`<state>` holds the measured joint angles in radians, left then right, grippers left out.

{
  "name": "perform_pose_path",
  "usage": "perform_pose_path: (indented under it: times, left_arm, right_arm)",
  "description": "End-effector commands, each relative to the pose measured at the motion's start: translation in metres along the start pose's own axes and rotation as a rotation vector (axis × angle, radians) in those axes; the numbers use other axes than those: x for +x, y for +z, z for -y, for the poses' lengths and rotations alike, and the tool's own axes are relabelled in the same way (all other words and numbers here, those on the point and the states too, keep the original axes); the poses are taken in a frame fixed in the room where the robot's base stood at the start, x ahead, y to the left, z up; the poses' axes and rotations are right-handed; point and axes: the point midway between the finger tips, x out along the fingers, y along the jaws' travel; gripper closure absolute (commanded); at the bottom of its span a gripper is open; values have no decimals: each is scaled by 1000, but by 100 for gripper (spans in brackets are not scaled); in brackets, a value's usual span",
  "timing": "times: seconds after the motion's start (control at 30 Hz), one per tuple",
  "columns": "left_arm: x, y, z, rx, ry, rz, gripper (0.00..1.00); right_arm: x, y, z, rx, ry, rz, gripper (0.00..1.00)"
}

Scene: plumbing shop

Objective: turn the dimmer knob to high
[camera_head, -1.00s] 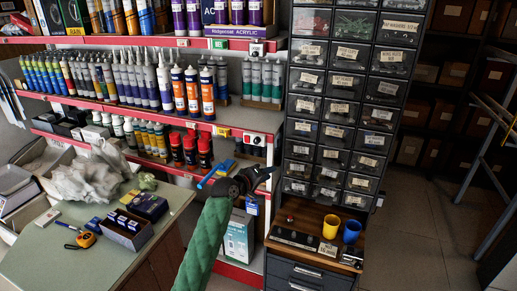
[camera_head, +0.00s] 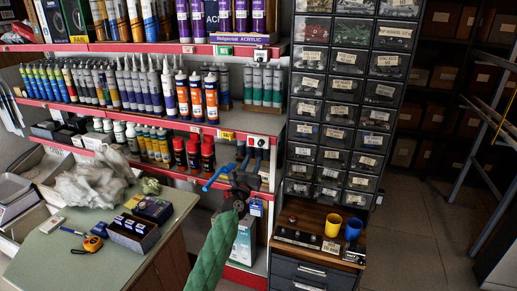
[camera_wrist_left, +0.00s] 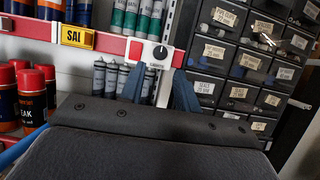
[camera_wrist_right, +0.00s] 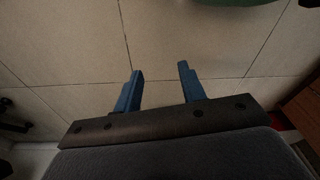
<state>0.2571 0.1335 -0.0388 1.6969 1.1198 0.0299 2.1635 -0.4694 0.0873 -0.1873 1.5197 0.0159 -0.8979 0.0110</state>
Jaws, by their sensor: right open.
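The dimmer knob (camera_head: 261,142) is a small round black knob on a pale plate, on the red rail of the lower shelf. In the left wrist view the knob (camera_wrist_left: 160,52) is ahead, with a thin mark on its plate. My left gripper (camera_head: 249,161) is just below the rail. Its two blue fingers (camera_wrist_left: 158,88) stand apart with nothing between them, below the knob and not touching it. The exact gap to the knob is unclear. My right gripper (camera_wrist_right: 156,80) is open and empty above the tiled floor.
A yellow tag (camera_wrist_left: 77,37) is left of the knob. Red-capped cans (camera_head: 193,154) stand on the shelf below. A drawer cabinet (camera_head: 333,130) rises close on the right. A green counter (camera_head: 60,262) is at lower left. Floor is clear at right.

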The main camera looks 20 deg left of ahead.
Motion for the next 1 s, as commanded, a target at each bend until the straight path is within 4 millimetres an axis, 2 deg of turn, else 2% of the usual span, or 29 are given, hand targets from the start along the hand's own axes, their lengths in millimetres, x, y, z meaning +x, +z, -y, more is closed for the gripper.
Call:
perform_pose_path:
  times: [0.5, 0.7, 1.0]
  left_arm:
    - [65, 2, 1, 2, -3, -1, 68]
    - [75, 1, 0, 2, -1, 0, 68]
    - [76, 0, 0, 2, -2, -1, 70]
  right_arm:
    - [41, 23, -14, -12, 18, -22, 59]
    - [49, 27, -16, -15, 22, -28, 59]
    - [50, 27, -17, -15, 22, -31, 59]
